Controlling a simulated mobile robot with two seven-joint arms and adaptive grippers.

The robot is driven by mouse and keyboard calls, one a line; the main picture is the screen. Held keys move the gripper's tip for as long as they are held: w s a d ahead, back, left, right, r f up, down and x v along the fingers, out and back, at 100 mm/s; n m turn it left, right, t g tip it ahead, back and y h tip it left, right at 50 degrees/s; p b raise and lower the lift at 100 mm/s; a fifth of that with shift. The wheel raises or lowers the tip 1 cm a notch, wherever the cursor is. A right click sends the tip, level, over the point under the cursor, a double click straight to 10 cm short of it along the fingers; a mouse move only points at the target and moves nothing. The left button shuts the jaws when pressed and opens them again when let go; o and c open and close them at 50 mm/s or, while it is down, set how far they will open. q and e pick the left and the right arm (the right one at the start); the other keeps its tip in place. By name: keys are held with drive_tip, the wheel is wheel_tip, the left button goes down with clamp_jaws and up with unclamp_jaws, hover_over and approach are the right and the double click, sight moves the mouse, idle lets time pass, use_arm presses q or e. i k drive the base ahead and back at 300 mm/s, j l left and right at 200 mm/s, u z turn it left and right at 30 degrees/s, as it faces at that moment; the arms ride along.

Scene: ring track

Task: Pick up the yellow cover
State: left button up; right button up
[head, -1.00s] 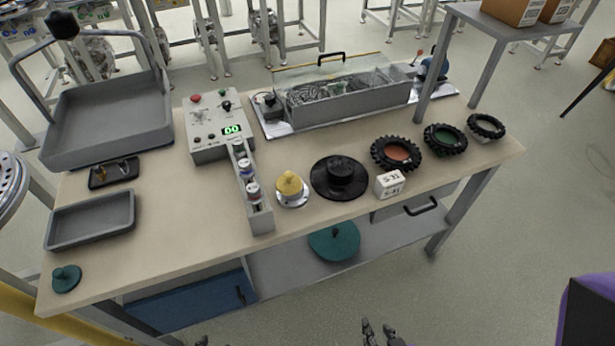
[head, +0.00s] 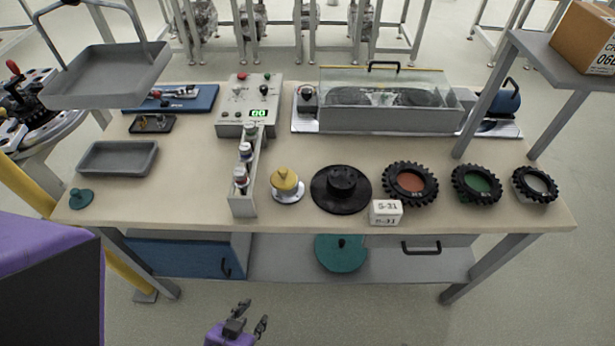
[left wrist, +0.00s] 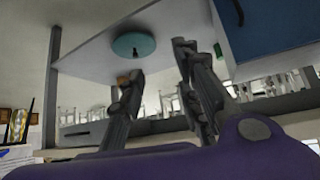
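The yellow cover (head: 285,179) is a small dome with a knob on top. It sits on a round silver base near the front edge of the workbench (head: 420,218), between the grey vial rack (head: 243,203) and a black disc (head: 341,190). My left gripper (head: 252,314) is below and in front of the bench edge, well apart from the cover, with its fingers spread and empty. Its two fingers (left wrist: 158,62) also show apart in the left wrist view, which looks up under the bench; the cover is not seen there. My right gripper is not in view.
Right of the black disc stand a white label block (head: 386,212) and treaded rings (head: 411,184). A control box (head: 247,107) and a glass-covered trough (head: 385,112) stand behind. A teal disc (head: 341,254) lies on the lower shelf. The bench's front edge lies between gripper and cover.

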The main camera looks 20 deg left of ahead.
sight(283, 178)
drive_tip(key=l+u, duration=0.2)
drive_tip(key=u, duration=0.15)
drive_tip(key=l+u, duration=0.15)
drive_tip(key=u, duration=0.2)
drive_tip(key=l+u, duration=0.2)
drive_tip(key=u, duration=0.15)
